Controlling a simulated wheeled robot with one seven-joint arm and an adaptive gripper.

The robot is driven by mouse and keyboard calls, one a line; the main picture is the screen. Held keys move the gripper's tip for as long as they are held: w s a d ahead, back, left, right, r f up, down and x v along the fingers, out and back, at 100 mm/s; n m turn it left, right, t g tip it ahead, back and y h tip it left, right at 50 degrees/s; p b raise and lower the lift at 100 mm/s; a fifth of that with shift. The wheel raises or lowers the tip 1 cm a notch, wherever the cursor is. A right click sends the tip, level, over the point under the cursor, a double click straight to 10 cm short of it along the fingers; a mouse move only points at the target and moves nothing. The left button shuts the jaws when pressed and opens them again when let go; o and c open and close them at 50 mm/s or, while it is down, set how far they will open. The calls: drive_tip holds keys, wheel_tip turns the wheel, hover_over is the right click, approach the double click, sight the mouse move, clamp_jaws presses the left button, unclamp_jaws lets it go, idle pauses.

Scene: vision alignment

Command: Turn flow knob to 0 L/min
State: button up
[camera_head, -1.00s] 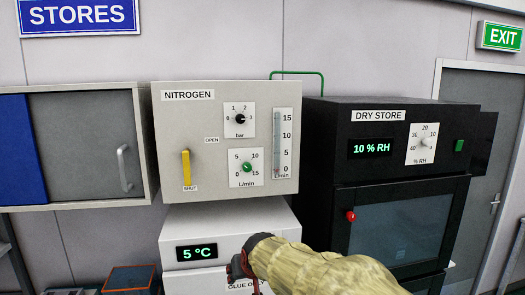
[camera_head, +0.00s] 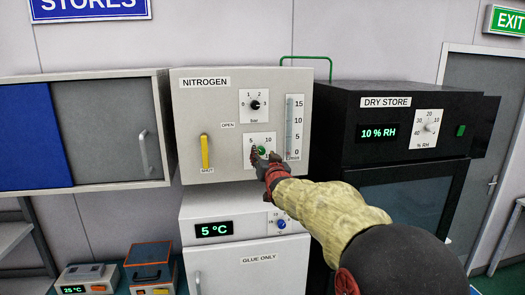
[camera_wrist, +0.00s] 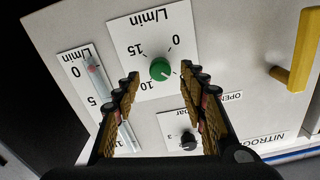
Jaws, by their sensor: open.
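The green flow knob (camera_head: 262,150) sits on the white L/min dial plate of the grey NITROGEN panel (camera_head: 187,115). In the wrist view the knob (camera_wrist: 160,69) shows face-on, upside down, with a light mark at its lower right side; the exact reading is hard to tell. The labels 0, 15 and 10 show; the 5 is hidden by a finger. My gripper (camera_head: 258,158) is open in front of the knob. In the wrist view its fingertips (camera_wrist: 160,74) lie either side of the knob with gaps; I cannot tell how deep they reach.
The flow tube (camera_head: 289,125) stands right of the dial. The bar knob (camera_head: 255,105) is above it, and the yellow lever (camera_head: 205,151) is to the left. The GLUE ONLY fridge (camera_head: 220,260) is below. The black dry store (camera_head: 345,140) stands close on the right.

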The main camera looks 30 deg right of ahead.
sight(262, 151)
drive_tip(key=shift+p+x, duration=0.35)
drive_tip(key=shift+x, duration=1.15)
drive_tip(key=shift+c, duration=0.2)
clamp_jaws()
